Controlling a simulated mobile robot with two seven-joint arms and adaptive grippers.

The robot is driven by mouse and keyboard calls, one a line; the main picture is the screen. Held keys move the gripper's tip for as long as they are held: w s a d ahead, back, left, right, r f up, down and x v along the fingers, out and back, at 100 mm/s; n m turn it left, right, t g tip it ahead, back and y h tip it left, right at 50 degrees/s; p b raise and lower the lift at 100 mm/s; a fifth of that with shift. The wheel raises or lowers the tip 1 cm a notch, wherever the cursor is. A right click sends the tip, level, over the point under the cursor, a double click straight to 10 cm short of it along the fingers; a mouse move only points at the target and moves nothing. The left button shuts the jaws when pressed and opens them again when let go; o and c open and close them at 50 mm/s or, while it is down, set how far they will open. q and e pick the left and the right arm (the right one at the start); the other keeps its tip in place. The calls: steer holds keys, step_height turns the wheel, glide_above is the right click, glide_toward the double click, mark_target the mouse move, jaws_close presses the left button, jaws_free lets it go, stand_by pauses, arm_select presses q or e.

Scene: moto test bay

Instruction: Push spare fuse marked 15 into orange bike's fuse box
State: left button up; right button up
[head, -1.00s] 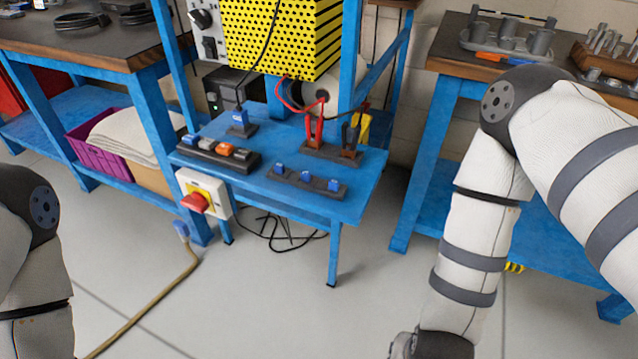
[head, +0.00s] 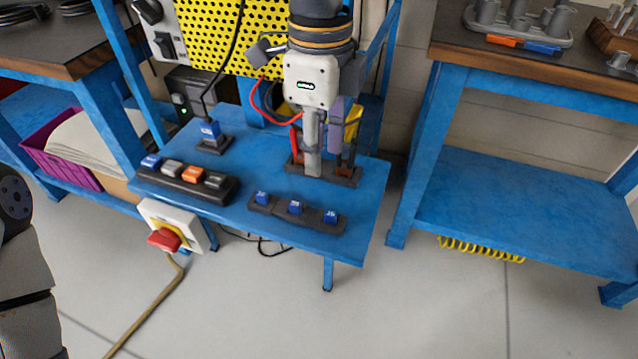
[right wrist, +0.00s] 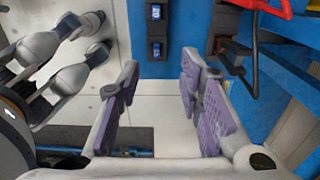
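A dark strip (head: 278,211) on the low blue table holds three blue fuses, left (head: 262,197), middle (head: 295,206) and right (head: 331,216). They carry small pale marks too small to read surely. Two fuses, one nearer the top edge (right wrist: 156,12) and one lower (right wrist: 156,48), show in the right wrist view, ahead of the fingers. My right gripper (head: 324,155) hangs behind the strip, over the clamp holder. In the right wrist view my right gripper (right wrist: 160,70) is open and empty, its purple pads apart. My left gripper is out of view. I see no orange bike or its fuse box.
A dark block (head: 218,193) with blue, grey and orange pieces sits at left. A blue piece on a stand (head: 210,133) is behind it. Red (head: 294,138) and black clamps sit in a dark holder (head: 342,178). A red switch (head: 164,239) hangs at the table's left.

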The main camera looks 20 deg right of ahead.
glide_above(328, 213)
steer(key=w, duration=0.1)
steer(key=f, duration=0.4)
steer(key=a+f, duration=0.1)
steer(key=f, duration=0.2)
steer(key=shift+b, duration=0.3)
steer(key=f, duration=0.3)
steer(key=s+d+f, duration=0.1)
steer(key=shift+f, duration=0.55)
